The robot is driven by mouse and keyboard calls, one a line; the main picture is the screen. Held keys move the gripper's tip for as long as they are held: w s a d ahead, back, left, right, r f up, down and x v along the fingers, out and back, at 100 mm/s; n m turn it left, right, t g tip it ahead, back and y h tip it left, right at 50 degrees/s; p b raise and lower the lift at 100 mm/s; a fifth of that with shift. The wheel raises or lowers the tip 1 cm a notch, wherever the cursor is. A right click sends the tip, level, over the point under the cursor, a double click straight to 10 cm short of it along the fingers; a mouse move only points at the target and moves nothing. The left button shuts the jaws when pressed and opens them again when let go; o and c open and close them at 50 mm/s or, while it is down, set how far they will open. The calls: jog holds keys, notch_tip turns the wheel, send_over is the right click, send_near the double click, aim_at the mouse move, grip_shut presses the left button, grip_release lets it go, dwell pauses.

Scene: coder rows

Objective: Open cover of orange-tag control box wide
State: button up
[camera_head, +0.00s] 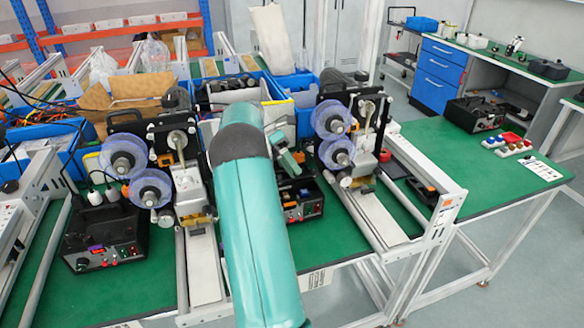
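A black control box (104,240) with a handle on top and small coloured switches on its front stands on the green table at the left. A second black control box (305,203) stands at the middle, partly hidden behind my teal arm. I cannot tell from this view which box has the orange tag, or how any cover stands. The end of my arm, with my gripper (289,160), is at the middle, above the second box. Its fingers are too unclear to tell open from shut.
Two coder machines with clear blue-rimmed reels (150,187) (335,136) stand beside the boxes. Metal rails (400,215) run along the table. Blue bins (300,98) and cardboard fill the back.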

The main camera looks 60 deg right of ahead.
aim_at(292, 183)
notch_tip(292, 183, up, 3)
jog(key=shift+r, duration=0.1)
jog(key=s+a+r, duration=0.6)
jog(key=a+r, duration=0.3)
jog(key=a, duration=0.3)
jog(key=shift+s+a+r, duration=0.25)
jog(key=shift+s+r, duration=0.05)
jog(key=shift+r, duration=0.1)
